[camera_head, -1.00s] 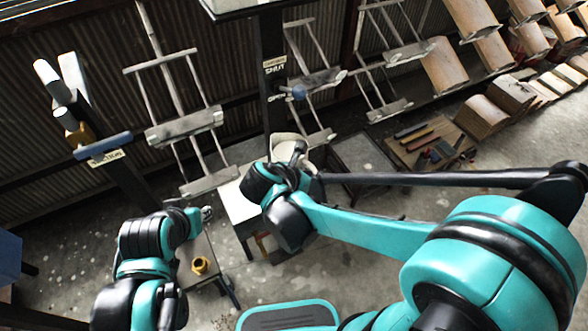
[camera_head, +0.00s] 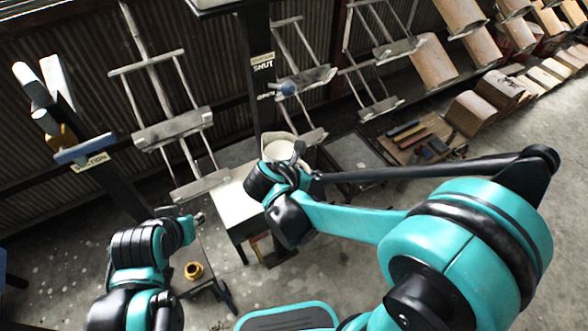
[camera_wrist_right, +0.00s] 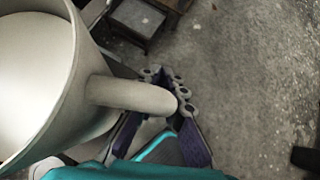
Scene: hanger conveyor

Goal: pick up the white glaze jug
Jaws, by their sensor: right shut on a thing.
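The white glaze jug (camera_head: 281,149) is in the middle of the head view, partly hidden behind my right gripper (camera_head: 300,156). In the right wrist view the jug (camera_wrist_right: 62,100) fills the left side, with its round rim and pale inside showing. Its thick handle (camera_wrist_right: 130,95) points right, into my right gripper (camera_wrist_right: 172,103), which is shut on it. The head view does not clearly show whether the jug is clear of the white-topped table. My left gripper (camera_head: 199,217) is low on the left, away from the jug; its opening is too small to judge.
The white-topped table (camera_head: 238,207) is beside and below the jug. A small yellow pot (camera_head: 194,270) sits on a low stand near my left arm. A dark post (camera_head: 264,90) with labels rises behind the jug. A wooden tool board (camera_head: 425,140) is at the right, with hanging racks behind.

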